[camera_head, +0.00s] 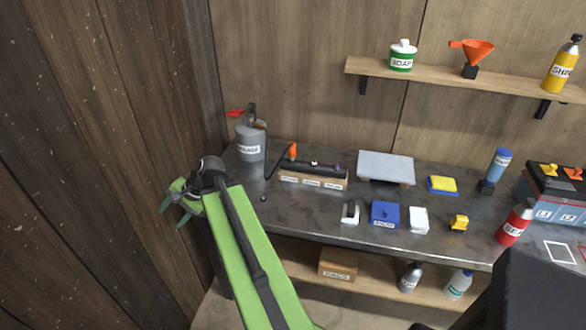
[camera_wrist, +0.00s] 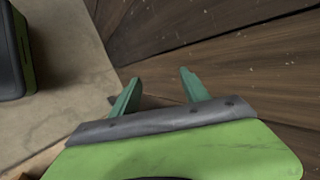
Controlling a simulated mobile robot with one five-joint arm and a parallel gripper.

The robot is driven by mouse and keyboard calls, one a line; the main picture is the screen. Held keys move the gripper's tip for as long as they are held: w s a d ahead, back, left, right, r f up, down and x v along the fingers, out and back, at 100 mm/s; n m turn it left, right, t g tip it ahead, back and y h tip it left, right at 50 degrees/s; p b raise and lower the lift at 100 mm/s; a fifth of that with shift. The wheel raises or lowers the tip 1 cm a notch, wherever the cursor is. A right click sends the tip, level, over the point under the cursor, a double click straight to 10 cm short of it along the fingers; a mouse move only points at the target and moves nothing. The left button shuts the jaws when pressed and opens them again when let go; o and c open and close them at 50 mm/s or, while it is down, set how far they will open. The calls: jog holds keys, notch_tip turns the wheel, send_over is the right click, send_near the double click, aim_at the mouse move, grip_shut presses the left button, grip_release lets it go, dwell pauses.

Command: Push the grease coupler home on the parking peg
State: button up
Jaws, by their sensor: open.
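An orange piece that looks like the grease coupler (camera_head: 292,151) stands at the left end of a black bar on a labelled wooden block (camera_head: 312,181). A black hose (camera_head: 272,163) curves from it down to the bench. Whether it is fully seated on a peg is too small to tell, and I cannot make out the parking peg. My gripper (camera_head: 173,208) is left of the bench's left end, well away from the coupler. In the wrist view my gripper (camera_wrist: 160,77) is open and empty, facing the dark plank wall. The coupler does not show there.
A grey canister (camera_head: 250,140) with a red part stands at the bench's back left. A grey plate (camera_head: 386,167), a blue box (camera_head: 384,214) and a red bottle (camera_head: 514,224) are on the metal bench (camera_head: 300,215). A wooden shelf (camera_head: 430,80) hangs above. The plank wall (camera_head: 100,150) is close left.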

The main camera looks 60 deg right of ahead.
jog(key=s+d+f+m+t+h+b, duration=0.1)
jog(key=s+d+m+t+b, duration=0.15)
jog(key=d+m, duration=0.45)
jog(key=s+d+f+m+t+h+b, duration=0.1)
jog(key=s+d+m+t+b, duration=0.2)
jog(key=d, duration=0.8)
jog(key=m+t+h+b, duration=0.4)
jog(key=m+h+b, duration=0.55)
jog(key=m, duration=0.65)
send_near(295, 149)
jog(key=shift+h, duration=0.45)
jog(key=x, duration=0.6)
jog(key=p+x, duration=0.1)
jog(key=x, duration=0.2)
jog(key=shift+w+a, duration=0.2)
jog(key=shift+w, duration=0.1)
jog(key=shift+f+b+x, duration=0.15)
jog(key=shift+x, duration=1.15)
jog(key=shift+f+b+x, duration=0.15)
jog(key=shift+x, duration=1.2)
jog(key=shift+a, duration=0.1)
grip_shut()
